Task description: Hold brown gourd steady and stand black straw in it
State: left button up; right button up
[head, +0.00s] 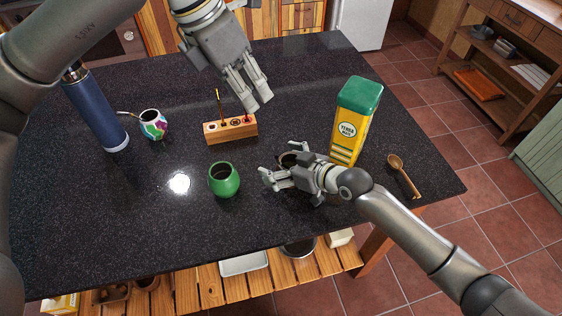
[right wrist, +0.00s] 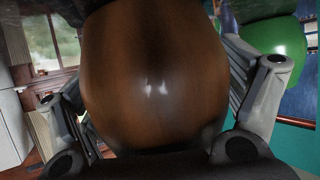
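The brown gourd (right wrist: 155,85) fills the middle of the right wrist view. In the head view only its dark rim (head: 287,158) shows, behind my right gripper (head: 278,172). That gripper's fingers lie along both sides of the gourd and appear to touch it. My left gripper (head: 261,103) points down over the wooden straw holder (head: 230,132), with a gap between its fingers. The black straw cannot be made out clearly; the left fingers partly cover the holder's right end.
A green gourd (head: 224,180) stands left of my right gripper and shows in the wrist view (right wrist: 275,45). A yellow yerba tin (head: 352,120) and wooden spoon (head: 403,174) are right. A painted gourd (head: 153,124) and blue flask (head: 96,112) are left. The front-left tabletop (head: 110,230) is clear.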

jog(key=shift+d, duration=0.1)
jog(key=v, duration=1.2)
jog(key=shift+f, duration=0.1)
